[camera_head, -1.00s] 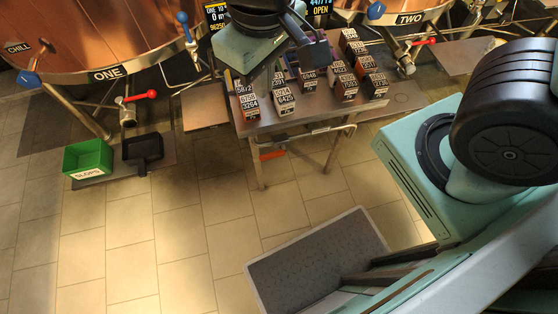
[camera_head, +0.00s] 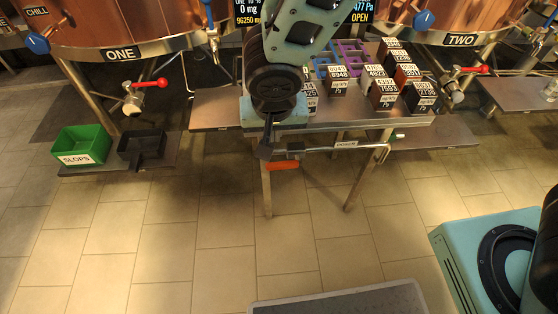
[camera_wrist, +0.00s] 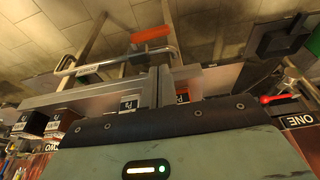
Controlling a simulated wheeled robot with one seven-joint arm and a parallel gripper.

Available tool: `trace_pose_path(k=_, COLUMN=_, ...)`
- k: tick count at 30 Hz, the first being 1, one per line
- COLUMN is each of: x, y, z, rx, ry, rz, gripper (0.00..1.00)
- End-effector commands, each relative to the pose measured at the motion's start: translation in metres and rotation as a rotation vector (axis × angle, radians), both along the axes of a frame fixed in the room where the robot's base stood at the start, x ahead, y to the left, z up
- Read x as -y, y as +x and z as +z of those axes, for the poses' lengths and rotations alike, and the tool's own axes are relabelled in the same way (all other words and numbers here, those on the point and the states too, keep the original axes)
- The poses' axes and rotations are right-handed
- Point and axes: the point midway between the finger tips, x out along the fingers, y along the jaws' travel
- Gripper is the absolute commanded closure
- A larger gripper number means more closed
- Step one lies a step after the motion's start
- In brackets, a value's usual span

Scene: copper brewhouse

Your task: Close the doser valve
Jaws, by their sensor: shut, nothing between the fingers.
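A thin metal pipe (camera_head: 345,146) with a small white label runs under the front edge of the bench; the label is too small to read. An orange lever (camera_head: 284,165), the likely doser valve handle, lies roughly level at its left end. In the wrist view the lever (camera_wrist: 151,34) is beyond my fingertips, with the pipe (camera_wrist: 88,66) to its left. My gripper (camera_head: 265,150) points down at the bench's front edge, just left of and above the lever in the head view. Its fingers (camera_wrist: 159,86) are shut and empty, apart from the lever.
The bench (camera_head: 330,122) carries several labelled blocks (camera_head: 383,95) and a purple rack (camera_head: 350,50). A display (camera_head: 360,12) reads OPEN. Red-handled taps stand under vessels ONE (camera_head: 160,83) and TWO (camera_head: 470,70). A green SLOPS bin (camera_head: 82,146) and black pan (camera_head: 142,148) sit left.

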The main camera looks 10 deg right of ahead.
Motion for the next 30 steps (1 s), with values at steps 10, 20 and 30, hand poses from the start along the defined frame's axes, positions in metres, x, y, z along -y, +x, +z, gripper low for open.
trace_pose_path(k=10, x=0.002, y=0.020, z=-0.073, rx=-0.003, ry=-0.004, rz=0.002, gripper=1.00)
trace_pose_path(k=20, x=0.004, y=0.022, z=-0.113, rx=-0.001, ry=-0.001, rz=0.001, gripper=1.00)
trace_pose_path(k=30, x=0.004, y=0.022, z=-0.116, rx=-0.001, ry=0.000, rz=0.001, gripper=1.00)
